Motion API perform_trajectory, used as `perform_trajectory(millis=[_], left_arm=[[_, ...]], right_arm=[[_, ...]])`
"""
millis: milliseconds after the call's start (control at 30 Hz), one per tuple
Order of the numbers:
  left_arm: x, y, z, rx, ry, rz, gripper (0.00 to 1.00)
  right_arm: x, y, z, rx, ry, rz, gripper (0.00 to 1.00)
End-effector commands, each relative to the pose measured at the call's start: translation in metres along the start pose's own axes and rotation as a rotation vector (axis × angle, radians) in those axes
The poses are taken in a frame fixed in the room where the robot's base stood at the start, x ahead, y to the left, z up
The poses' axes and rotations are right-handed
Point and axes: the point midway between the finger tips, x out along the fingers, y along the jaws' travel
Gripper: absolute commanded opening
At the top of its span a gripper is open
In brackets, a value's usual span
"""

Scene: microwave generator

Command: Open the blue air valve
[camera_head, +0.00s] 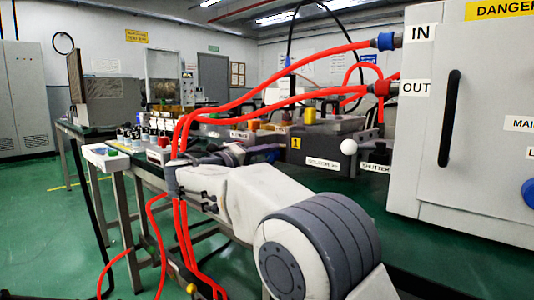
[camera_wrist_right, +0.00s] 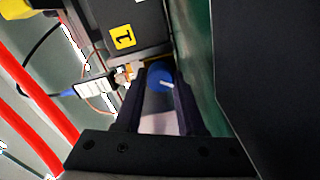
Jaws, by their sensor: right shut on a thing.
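The blue air valve shows in the right wrist view as a round blue knob (camera_wrist_right: 160,77) with a pale line on its face. It sits beside the dark box marked with a yellow 1. My right gripper (camera_wrist_right: 161,82) has one dark finger on each side of the knob and is shut on it. In the head view my right gripper (camera_head: 262,152) reaches to the left end of the dark box, and I cannot make out the knob there. My left gripper is not in view.
The dark box (camera_head: 318,158) stands on the bench. Red hoses (camera_head: 270,102) run from the grey cabinet (camera_head: 489,130) at right, over the bench and down past my right wrist. A white ball-ended lever (camera_head: 348,147) stands by the shutter label. Green floor lies open at left.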

Motion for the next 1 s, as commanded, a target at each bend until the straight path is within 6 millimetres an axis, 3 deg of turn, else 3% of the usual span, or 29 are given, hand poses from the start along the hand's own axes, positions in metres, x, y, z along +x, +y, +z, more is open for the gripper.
perform_trajectory(millis=[600, 1000], left_arm=[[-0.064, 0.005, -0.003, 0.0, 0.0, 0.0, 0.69], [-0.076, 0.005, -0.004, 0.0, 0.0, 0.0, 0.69]], right_arm=[[-0.001, 0.002, -0.002, -0.428, 0.001, -0.001, 0.0], [-0.001, -0.002, 0.0, -0.534, 0.002, -0.001, 0.0]])
